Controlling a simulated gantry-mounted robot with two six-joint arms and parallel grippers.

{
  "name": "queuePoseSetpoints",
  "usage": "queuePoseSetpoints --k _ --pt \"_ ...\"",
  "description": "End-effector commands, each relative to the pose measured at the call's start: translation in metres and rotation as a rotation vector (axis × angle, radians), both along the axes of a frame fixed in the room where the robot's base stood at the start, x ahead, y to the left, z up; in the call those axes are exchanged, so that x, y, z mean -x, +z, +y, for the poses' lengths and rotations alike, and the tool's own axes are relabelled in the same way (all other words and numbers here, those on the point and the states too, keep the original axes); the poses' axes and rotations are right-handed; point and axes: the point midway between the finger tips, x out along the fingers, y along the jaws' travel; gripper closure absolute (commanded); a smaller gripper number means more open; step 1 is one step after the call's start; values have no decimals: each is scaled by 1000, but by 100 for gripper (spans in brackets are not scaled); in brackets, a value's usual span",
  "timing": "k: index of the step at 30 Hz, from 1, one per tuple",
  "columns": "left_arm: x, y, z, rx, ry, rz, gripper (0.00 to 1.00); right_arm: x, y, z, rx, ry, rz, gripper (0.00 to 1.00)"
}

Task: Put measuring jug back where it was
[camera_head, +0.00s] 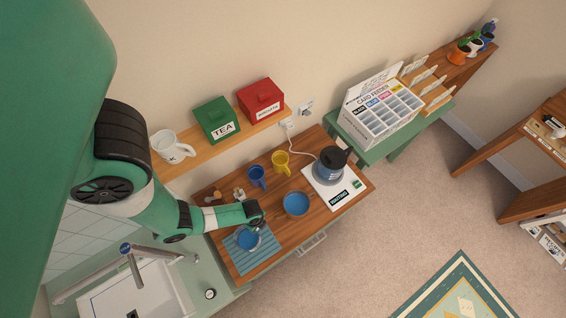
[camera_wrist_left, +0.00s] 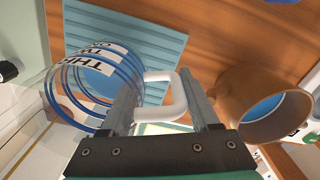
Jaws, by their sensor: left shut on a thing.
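The measuring jug is clear with blue bands and number words, and shows in the left wrist view (camera_wrist_left: 72,92). Its white handle (camera_wrist_left: 168,96) is between the fingers of my left gripper (camera_wrist_left: 165,108), which is shut on it. In the head view the jug (camera_head: 246,240) shows blue inside, at the end of my left arm, over the ribbed blue mat (camera_head: 253,266). I cannot tell whether it touches the mat. My left gripper (camera_head: 256,222) is at the jug's upper right side. My right gripper is not in view.
A round brown vessel with blue inside (camera_head: 296,204) stands right of the jug. Blue (camera_head: 257,178) and yellow (camera_head: 281,161) mugs stand behind. A kettle (camera_head: 328,165) sits on a white base at the counter's right. A sink (camera_head: 140,295) lies at lower left.

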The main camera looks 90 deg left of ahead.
Motion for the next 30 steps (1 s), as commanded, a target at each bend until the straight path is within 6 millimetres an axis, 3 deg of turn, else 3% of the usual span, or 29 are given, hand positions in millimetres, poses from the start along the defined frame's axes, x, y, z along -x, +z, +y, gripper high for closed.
queuePoseSetpoints --k 4,10,21,22,27,30 --pt "-1 -4 3 0 2 0 100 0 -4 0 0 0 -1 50" --pt "-2 -36 6 1 0 3 100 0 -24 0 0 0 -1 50" --pt "-2 -40 6 0 0 0 100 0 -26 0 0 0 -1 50" --pt "-2 -40 5 0 0 0 36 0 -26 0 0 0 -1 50" --pt "-2 -39 5 1 0 1 8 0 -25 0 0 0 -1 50" --pt "-2 -39 5 1 0 1 8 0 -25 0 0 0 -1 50"
